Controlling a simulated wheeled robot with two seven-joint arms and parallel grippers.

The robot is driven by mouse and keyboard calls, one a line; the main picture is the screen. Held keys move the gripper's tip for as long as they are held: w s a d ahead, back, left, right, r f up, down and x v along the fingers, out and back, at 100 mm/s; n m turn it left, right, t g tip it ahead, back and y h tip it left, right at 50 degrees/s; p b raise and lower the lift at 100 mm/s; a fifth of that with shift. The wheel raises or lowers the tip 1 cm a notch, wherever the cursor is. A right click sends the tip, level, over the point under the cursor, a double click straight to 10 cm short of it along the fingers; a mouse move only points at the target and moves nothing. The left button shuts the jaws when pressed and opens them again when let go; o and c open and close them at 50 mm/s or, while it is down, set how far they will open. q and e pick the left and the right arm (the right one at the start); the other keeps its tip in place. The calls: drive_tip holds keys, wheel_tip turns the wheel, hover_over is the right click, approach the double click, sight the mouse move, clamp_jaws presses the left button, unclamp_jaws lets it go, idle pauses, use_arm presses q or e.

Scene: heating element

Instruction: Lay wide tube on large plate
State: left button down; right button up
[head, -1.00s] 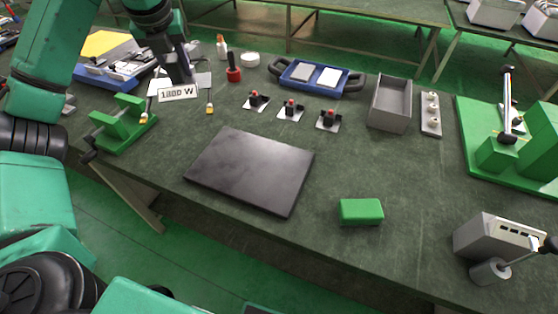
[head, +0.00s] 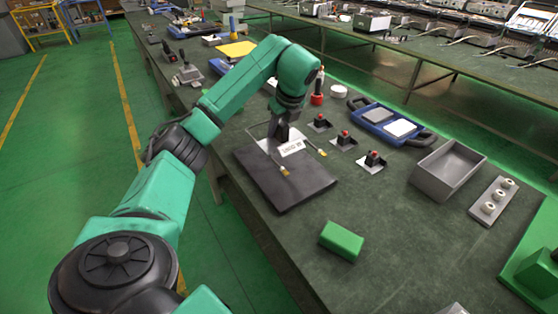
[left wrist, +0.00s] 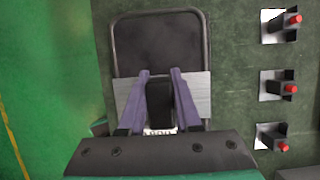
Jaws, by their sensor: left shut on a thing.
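The large plate (head: 285,192) is a dark flat slab lying near the table's front edge. My left gripper (head: 283,140) is shut on the wide tube (head: 292,149), at its silver crosspiece with the "1800 W" label. The tube is over the plate, with two brass-tipped ends pointing right in the head view. In the left wrist view the tube (left wrist: 206,50) shows as a rounded grey loop around a dark area, and the gripper (left wrist: 160,85) hides part of the crosspiece. I cannot tell whether the tube touches the plate. My right gripper is out of view.
Several black switches with red buttons, one here (head: 343,140), stand behind the plate. A green block (head: 341,241) lies to its right. A blue tray (head: 390,120), a grey bin (head: 447,170) and a strip with knobs (head: 492,200) are farther right.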

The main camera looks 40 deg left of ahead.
sight(276, 158)
use_arm(q)
wheel_tip(276, 158, down, 7)
drive_tip(key=shift+s+d+f+p, duration=0.1)
drive_tip(key=shift+s+f+p, duration=0.1)
drive_tip(key=shift+p, duration=0.35)
drive_tip(key=shift+w+f, duration=0.15)
drive_tip(key=shift+f, duration=0.15)
drive_tip(key=shift+d+f, duration=0.1)
drive_tip(key=shift+f, duration=0.05)
drive_tip(key=c, duration=0.6)
unclamp_jaws()
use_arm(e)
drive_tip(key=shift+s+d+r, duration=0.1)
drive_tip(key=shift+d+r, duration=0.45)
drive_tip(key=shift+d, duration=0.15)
